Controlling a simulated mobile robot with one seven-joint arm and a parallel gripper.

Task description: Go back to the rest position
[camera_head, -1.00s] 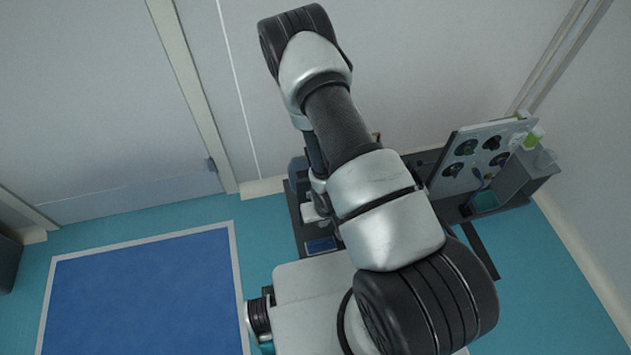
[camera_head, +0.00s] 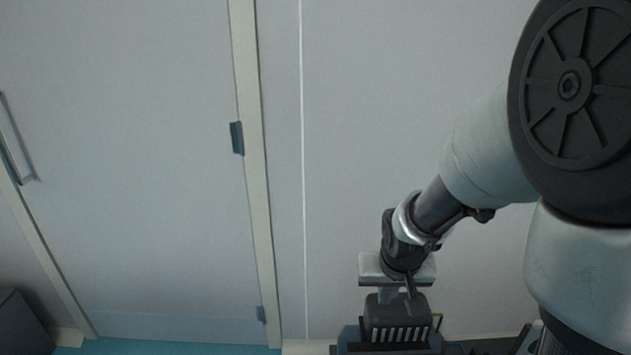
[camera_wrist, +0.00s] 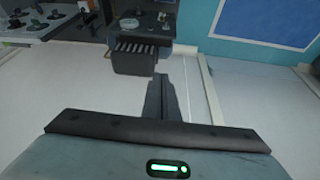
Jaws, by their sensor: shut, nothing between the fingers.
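My gripper (camera_head: 411,287) hangs at the end of my bent arm in the lower middle of the head view. In the wrist view its dark fingers (camera_wrist: 165,98) are together, with nothing between them. The head view shows it close above a dark slotted box (camera_head: 397,318); whether they touch cannot be told. The slotted box also shows in the wrist view (camera_wrist: 135,58), just beyond and left of the fingertips.
A pale wall (camera_head: 350,120) stands behind my arm, with a door (camera_head: 130,180) at left. The wrist view shows dark equipment (camera_wrist: 145,22), a panel with round dark parts (camera_wrist: 45,28), and a blue floor mat (camera_wrist: 270,20).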

